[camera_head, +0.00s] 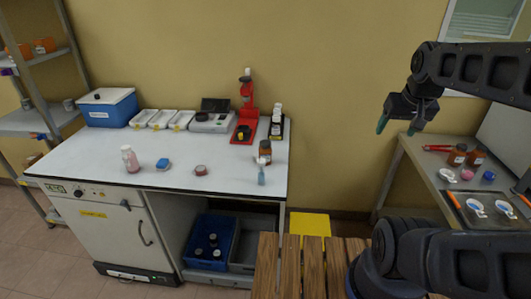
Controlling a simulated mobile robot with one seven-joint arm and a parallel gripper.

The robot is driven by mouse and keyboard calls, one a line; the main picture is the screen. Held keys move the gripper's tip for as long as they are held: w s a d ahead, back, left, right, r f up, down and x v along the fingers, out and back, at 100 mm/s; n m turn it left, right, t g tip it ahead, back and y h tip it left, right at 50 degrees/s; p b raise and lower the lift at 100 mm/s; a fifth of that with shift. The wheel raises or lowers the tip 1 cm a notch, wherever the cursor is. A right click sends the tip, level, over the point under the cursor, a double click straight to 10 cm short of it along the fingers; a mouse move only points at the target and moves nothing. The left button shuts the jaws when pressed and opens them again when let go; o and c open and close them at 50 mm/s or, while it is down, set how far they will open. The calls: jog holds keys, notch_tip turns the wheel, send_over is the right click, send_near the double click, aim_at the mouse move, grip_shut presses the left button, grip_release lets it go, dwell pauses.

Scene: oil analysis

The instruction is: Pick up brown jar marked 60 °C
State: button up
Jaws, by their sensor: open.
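Two brown jars with pale labels stand on the right-hand bench, a left one (457,155) and a right one (476,157). Another brown jar (265,148) stands near the right end of the white table. The labels are too small to read, so I cannot tell which jar is marked 60 °C. My gripper (396,127) is open and empty. In the picture it is left of the two bench jars, in front of the yellow wall and apart from every jar.
The right-hand bench (428,178) also holds a red tool (437,148), a blue cap (488,176) and a dark tray with white dishes (478,207). The white table (220,160) carries a blue cooler (107,107), white trays and a red stand (246,105). A wooden slatted surface (290,265) is in front.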

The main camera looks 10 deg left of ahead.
jog(key=shift+o, duration=1)
